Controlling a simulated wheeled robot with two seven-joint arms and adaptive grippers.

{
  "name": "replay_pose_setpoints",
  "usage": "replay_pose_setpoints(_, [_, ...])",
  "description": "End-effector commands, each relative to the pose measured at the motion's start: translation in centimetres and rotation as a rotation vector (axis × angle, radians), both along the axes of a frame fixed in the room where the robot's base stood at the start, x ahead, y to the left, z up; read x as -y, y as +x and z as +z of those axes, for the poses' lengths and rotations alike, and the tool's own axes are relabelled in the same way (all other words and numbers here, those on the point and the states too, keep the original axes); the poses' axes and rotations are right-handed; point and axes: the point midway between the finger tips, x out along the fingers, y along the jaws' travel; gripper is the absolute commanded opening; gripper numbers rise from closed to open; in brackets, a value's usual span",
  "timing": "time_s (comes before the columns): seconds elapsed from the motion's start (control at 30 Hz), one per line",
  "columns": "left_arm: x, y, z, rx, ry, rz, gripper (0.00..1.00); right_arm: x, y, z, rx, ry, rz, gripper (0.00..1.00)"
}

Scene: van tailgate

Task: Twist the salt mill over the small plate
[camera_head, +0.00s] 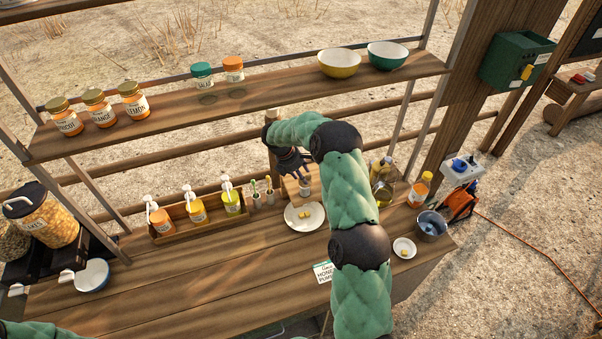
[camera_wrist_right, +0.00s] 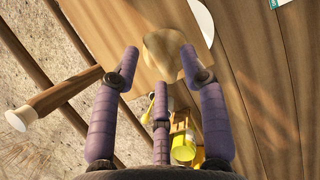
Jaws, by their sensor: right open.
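The white plate (camera_head: 305,216) with small yellow pieces on it lies on the counter, just in front of my right gripper (camera_head: 294,165). A small greyish object, perhaps the salt mill (camera_head: 305,189), stands by the board under the fingers. In the right wrist view a round tan shape (camera_wrist_right: 163,52), possibly the mill's top, lies between the spread fingers (camera_wrist_right: 160,75), with no clear contact. Part of the white plate (camera_wrist_right: 204,20) shows beyond it.
A wooden caddy with pump bottles (camera_head: 197,214) stands left of the board. Bottles (camera_head: 421,188), a metal pot (camera_head: 431,226) and a smaller dish (camera_head: 404,248) are on the right. A shelf (camera_head: 270,100) with jars and bowls runs behind.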

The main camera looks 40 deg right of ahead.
Motion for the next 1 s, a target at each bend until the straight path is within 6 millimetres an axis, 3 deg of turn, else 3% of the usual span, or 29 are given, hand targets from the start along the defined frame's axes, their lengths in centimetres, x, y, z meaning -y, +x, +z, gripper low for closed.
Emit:
replay_pose_setpoints(0.33, [0.0, -0.01, 0.06, 0.0, 0.0, 0.0, 0.4, 0.08, -0.02, -0.32, 0.001, 0.0, 0.0, 0.41])
replay_pose_setpoints(0.47, [0.0, -0.01, 0.06, 0.0, 0.0, 0.0, 0.4, 0.06, -0.02, -0.32, 0.0, 0.0, 0.0, 0.04])
replay_pose_setpoints(0.5, [0.0, -0.01, 0.06, 0.0, 0.0, 0.0, 0.4, 0.07, -0.02, -0.31, 0.0, 0.0, 0.0, 0.0])
replay_pose_setpoints(1.0, [0.0, -0.01, -0.45, 0.0, 0.0, 0.0, 0.4, 0.17, 0.16, -0.35, 0.002, -0.001, -0.084, 0.0])
